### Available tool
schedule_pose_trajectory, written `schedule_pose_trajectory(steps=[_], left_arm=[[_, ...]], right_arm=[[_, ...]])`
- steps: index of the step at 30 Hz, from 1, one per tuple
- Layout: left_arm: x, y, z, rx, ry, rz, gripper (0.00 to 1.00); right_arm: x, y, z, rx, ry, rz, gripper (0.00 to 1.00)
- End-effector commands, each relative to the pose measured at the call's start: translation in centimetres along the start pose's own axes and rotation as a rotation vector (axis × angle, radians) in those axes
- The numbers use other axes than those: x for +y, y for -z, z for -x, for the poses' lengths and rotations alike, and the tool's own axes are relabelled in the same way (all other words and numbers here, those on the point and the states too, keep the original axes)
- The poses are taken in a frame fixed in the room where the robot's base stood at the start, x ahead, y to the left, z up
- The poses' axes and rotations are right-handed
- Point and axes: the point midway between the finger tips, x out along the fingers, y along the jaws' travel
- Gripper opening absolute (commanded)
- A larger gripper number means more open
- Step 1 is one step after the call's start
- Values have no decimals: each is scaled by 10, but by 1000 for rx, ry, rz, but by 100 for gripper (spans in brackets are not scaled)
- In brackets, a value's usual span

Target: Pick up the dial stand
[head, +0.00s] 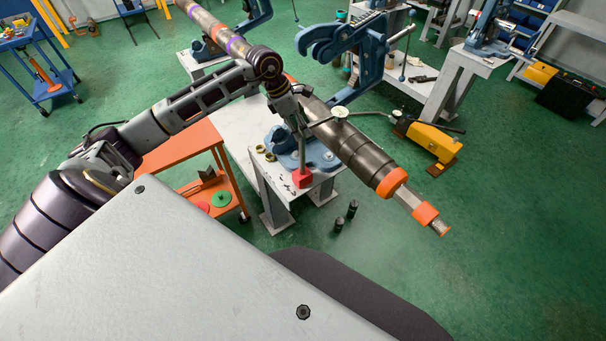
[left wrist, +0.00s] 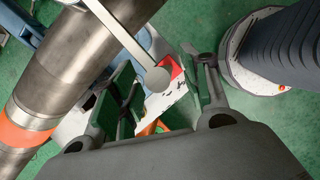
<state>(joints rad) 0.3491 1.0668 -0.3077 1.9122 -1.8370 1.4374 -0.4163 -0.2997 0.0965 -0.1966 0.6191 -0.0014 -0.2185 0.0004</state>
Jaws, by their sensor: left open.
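The dial stand has a red block base (head: 303,178) on the corner of a white-topped bench, an upright grey post, and a side arm reaching to a round dial (head: 340,113) by the pipe. In the left wrist view its arm (left wrist: 122,38) runs from the upper left to a rounded end, with the red base (left wrist: 175,68) partly showing below. My left gripper (head: 299,128) points down at the upper post. In the left wrist view its open fingers (left wrist: 165,72) lie either side of the rounded end, with gaps. Contact is not visible. My right gripper is out of view.
A thick grey pipe (head: 345,140) with orange bands slopes past the gripper, above a blue vise (head: 322,156). Brass rings (head: 265,152) lie on the bench (head: 238,128). An orange cart (head: 190,150) stands left. A yellow tool (head: 432,142) is at right.

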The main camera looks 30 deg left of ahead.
Motion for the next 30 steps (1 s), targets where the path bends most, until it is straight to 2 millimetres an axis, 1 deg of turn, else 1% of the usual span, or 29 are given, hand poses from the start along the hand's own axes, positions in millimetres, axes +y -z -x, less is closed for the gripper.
schedule_pose_trajectory(steps=[5,15,18,22,30], left_arm=[[0,0,-9,0,2,1,46],[0,0,-44,-1,3,2,46],[0,0,-50,0,1,0,46],[0,0,-55,0,1,0,46],[0,0,-55,0,1,0,46]], right_arm=[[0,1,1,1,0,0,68],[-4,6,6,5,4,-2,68],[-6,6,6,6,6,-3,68],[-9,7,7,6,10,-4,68],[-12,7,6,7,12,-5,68]])
